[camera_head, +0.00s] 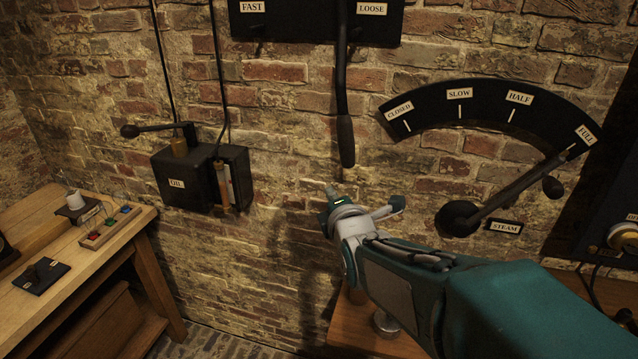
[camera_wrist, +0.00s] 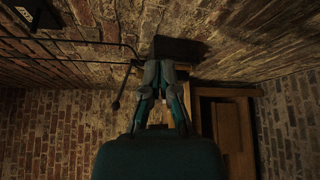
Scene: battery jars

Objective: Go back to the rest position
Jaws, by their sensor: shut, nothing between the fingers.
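My gripper (camera_head: 332,198) is shut and empty in the head view. It is raised in front of the brick wall, just below the hanging lever's black grip (camera_head: 346,142); I cannot tell whether they touch. My teal arm reaches in from the lower right. In the wrist view, my gripper's fingers (camera_wrist: 166,68) are together with nothing held, pointing toward a dark, shadowed shape by the wall.
A black OIL box (camera_head: 185,178) with a crank is on the wall to the left. The STEAM lever (camera_head: 512,190) points toward FULL. A wooden bench (camera_head: 85,262) with small items stands left. Another wooden surface (camera_head: 352,326) lies below my arm.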

